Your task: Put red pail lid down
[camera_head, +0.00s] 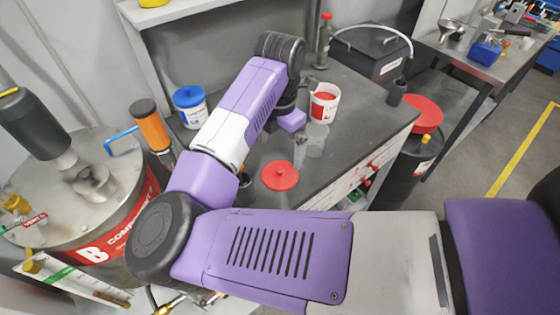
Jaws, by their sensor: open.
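The red pail lid (281,176) lies flat on the dark bench top, its small knob upward. The red pail (324,103) is a white tub with a red label and red inside; it stands open on the bench behind my gripper. My gripper (308,148) points down over the bench, its pale fingers apart and nothing seen between them. It is just above and right of the lid in the picture, apart from it. The exact height of the fingertips over the bench is hard to tell.
A blue-lidded white pail (189,106) and an orange cylinder (151,126) stand left of my forearm. A dark bottle (323,40) stands at the back. A red-topped black drum (418,137) is beyond the bench's right edge. The bench top (358,140) right of my gripper is clear.

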